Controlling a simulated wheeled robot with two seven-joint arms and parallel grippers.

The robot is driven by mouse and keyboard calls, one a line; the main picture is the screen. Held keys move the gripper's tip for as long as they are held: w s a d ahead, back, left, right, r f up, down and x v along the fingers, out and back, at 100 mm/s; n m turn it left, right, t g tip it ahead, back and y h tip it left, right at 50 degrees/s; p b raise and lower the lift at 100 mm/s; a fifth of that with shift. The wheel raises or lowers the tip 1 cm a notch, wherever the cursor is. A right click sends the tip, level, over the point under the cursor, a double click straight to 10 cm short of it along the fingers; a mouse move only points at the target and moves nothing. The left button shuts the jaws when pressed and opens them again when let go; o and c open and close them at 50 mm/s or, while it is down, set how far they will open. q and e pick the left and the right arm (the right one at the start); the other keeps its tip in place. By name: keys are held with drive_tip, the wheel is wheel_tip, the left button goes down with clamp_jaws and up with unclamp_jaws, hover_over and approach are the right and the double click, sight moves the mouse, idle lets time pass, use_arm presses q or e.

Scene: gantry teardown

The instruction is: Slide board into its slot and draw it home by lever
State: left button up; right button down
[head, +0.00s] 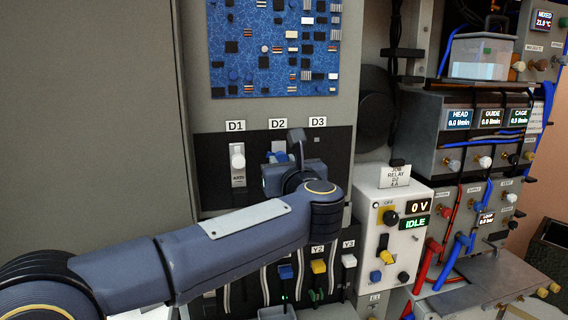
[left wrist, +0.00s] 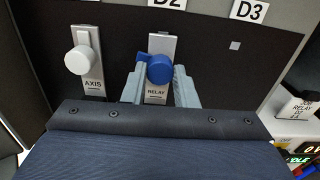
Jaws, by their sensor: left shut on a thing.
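The relay board (left wrist: 157,98) shows as a narrow grey front plate marked RELAY, with a blue knob (left wrist: 159,69), under the D2 label. My left gripper (left wrist: 160,78) is shut on the blue knob, with one grey finger on each side of it. In the head view, my left gripper (head: 276,168) is in front of the D2 place, and my wrist hides most of the board. The blue part of the board (head: 276,156) shows just above the gripper. I cannot tell how deep the board sits. My right gripper is not in view.
The axis board (head: 238,165), with a white knob, stands left under D1. The D3 place on the black panel (head: 334,165) has no board. Switches (head: 318,267) line up below my arm. A relay job card (head: 394,176) tops the white control box (head: 383,228), which reads 0 V, IDLE.

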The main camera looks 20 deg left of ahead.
use_arm(q)
drive_tip(key=m, duration=0.3)
drive_tip(key=shift+m+p, duration=0.35)
drive_tip(key=shift+m, duration=0.05)
drive_tip(key=m+p, duration=0.1)
drive_tip(key=m, duration=0.2)
drive_tip(key=shift+w+m, duration=0.1)
drive_tip(key=shift+m, duration=0.3)
drive_tip(key=shift+d+f+m+p, duration=0.1)
drive_tip(key=shift+m+p, duration=0.95)
drive_tip(key=shift+m, duration=0.85)
drive_tip(key=shift+f+m+p, duration=0.1)
drive_tip(key=shift+m+p, duration=0.9)
drive_tip(key=shift+m, duration=0.9)
drive_tip(key=o, duration=1)
drive_tip(key=shift+s+d+r, duration=0.1)
drive_tip(key=shift+s+r, duration=0.05)
drive_tip(key=shift+s, duration=0.05)
